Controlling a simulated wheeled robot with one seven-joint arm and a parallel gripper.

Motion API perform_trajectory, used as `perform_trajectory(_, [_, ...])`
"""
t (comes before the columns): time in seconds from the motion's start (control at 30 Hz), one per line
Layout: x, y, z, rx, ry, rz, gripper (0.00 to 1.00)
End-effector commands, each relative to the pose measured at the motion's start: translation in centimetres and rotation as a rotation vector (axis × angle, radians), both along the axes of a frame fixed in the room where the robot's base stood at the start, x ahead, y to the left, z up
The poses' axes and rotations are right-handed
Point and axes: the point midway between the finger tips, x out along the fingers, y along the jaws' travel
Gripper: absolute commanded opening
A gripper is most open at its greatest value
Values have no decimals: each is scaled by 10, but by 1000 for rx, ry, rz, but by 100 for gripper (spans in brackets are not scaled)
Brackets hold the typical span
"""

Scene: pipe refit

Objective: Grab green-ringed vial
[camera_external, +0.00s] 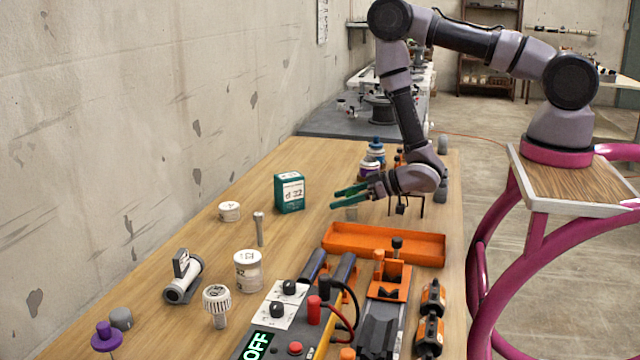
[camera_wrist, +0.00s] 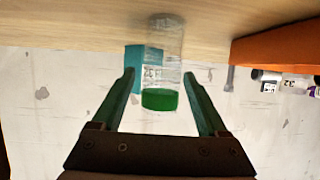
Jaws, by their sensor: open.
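The vial (camera_wrist: 165,48) is clear with a green ring (camera_wrist: 160,99) and shows in the wrist view, upside down in that picture. My gripper (camera_wrist: 160,74) is open, with one green finger on each side of the vial and a visible gap to each. In the external view my gripper (camera_external: 351,194) is low over the far part of the wooden table, pointing left. A small pale piece, likely the vial (camera_external: 351,213), shows just below the fingers there; its green ring cannot be made out.
A teal box (camera_external: 289,193) stands left of my gripper and behind the vial in the wrist view (camera_wrist: 139,57). An orange tray (camera_external: 383,244) lies nearer the camera. Blue and purple bottles (camera_external: 371,166) stand just beyond the gripper. The table left of the tray has free room.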

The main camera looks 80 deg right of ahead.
Motion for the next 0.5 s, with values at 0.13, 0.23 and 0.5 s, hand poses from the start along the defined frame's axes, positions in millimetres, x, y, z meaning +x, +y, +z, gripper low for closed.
perform_trajectory(0.13, [0,0,0,0,1,0,76])
perform_trajectory(0.23, [0,0,0,0,1,0,57])
perform_trajectory(0.5, [0,0,0,0,0,0,0])
